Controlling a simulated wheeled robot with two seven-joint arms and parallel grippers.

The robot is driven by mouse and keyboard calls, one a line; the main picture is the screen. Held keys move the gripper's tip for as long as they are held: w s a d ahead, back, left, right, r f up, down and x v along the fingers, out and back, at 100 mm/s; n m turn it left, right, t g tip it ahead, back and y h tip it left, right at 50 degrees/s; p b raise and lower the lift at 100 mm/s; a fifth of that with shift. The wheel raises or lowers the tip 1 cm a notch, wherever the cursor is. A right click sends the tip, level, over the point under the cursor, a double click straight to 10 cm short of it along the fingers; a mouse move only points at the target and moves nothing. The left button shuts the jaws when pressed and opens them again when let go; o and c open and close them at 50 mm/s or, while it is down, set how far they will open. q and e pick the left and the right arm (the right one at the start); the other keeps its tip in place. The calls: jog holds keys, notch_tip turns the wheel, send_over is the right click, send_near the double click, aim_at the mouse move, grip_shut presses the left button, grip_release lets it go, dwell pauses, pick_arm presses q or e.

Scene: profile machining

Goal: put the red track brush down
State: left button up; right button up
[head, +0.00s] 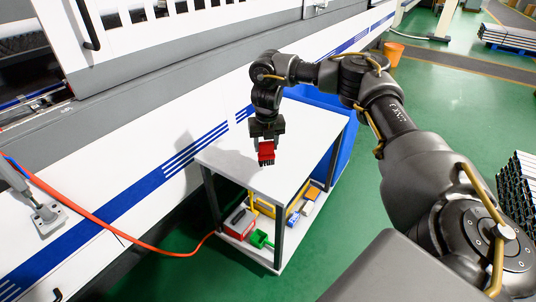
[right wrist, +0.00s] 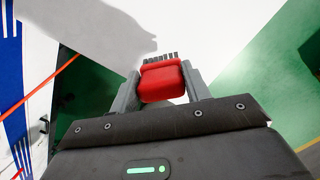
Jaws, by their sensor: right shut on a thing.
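The red track brush (head: 266,150) is in my right gripper (head: 266,144), over the white top of a small cart (head: 230,160) in the head view. In the right wrist view the brush (right wrist: 162,82) sits between the two grey fingers (right wrist: 163,90), with its dark bristles pointing away from the wrist. My right gripper is shut on it. I cannot tell for sure whether the bristles touch the cart top or hang just above it. My left gripper is not in view.
The cart's lower shelf holds a red box (head: 240,222), a green item (head: 261,240) and other small things. A white machine (head: 120,180) with blue stripes stands along the left. An orange hose (head: 110,228) runs to the cart. A blue bin (head: 345,140) stands behind. The cart top looks clear.

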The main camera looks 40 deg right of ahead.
aim_at(268, 152)
jog(key=shift+w+d+f, duration=0.1)
jog(key=shift+d+f, duration=0.3)
jog(key=shift+f, duration=0.05)
jog(key=f, duration=0.3)
jog(key=shift+w+d+f, duration=0.1)
jog(key=shift+d+f, duration=0.1)
jog(key=shift+f, duration=0.1)
jog(key=shift+r, duration=0.1)
jog(key=o, duration=0.9)
jog(key=shift+f, duration=0.2)
